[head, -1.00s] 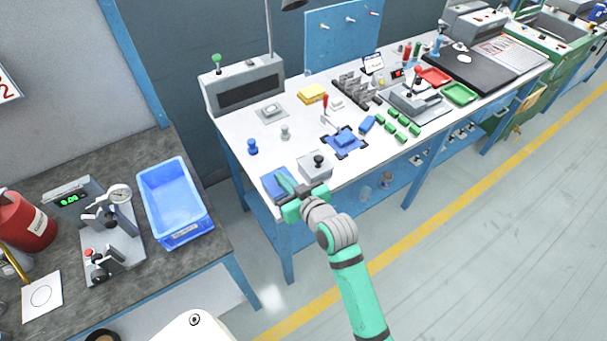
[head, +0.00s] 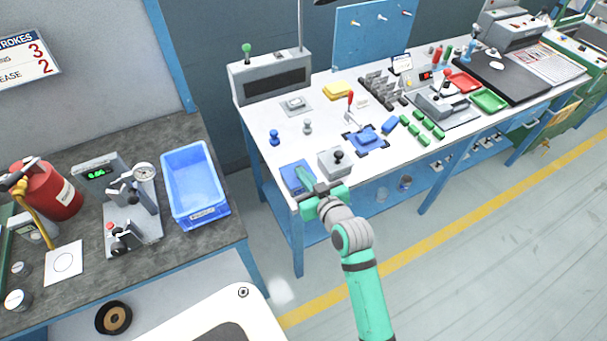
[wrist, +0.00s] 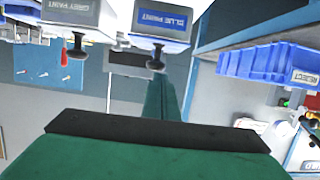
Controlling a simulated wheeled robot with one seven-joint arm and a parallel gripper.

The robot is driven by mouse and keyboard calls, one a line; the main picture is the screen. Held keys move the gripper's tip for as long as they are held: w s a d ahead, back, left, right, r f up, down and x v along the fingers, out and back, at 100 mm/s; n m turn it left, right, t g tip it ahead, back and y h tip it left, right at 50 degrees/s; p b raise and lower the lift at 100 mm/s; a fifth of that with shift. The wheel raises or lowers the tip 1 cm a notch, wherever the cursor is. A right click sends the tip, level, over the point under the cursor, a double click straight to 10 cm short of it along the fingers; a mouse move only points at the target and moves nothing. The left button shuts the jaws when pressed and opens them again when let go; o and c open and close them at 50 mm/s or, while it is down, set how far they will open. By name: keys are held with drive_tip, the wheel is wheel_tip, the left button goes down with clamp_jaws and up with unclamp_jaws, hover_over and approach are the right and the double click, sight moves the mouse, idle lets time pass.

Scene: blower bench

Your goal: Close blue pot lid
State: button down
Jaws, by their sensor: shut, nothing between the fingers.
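The blue pot (head: 293,176) stands at the near left corner of the white bench, its blue top partly behind my gripper (head: 304,168). In the wrist view, which is upside down, the blue pot (wrist: 163,22) is a pale box labelled BLUE PAINT with a black knob (wrist: 155,60). My green fingers (wrist: 163,85) are together and empty, pointing toward the pot near that knob. I cannot tell whether they touch it. The lid's exact position is partly hidden and unclear.
The grey paint pot (head: 335,164) with a black knob stands just right of the blue pot. A blue mat with a blue block (head: 366,138) and several green blocks lie beyond. A blue bin (head: 194,184) is on the dark side table. Floor in front is clear.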

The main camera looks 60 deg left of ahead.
wheel_tip(320, 180, down, 2)
drive_tip(key=shift+w+d+f+h, duration=0.1)
drive_tip(key=shift+f+h, duration=0.05)
drive_tip(key=shift+h, duration=0.25)
wheel_tip(320, 180, up, 6)
approach(304, 167)
drive_tip(key=shift+y, duration=0.4)
drive_tip(key=shift+s+d+f, duration=0.2)
drive_tip(key=shift+s+d, duration=0.45)
drive_tip(key=shift+d, duration=0.35)
drive_tip(key=shift+s+d+f, duration=0.2)
drive_tip(key=shift+s+d, duration=0.5)
drive_tip(key=shift+d, duration=0.3)
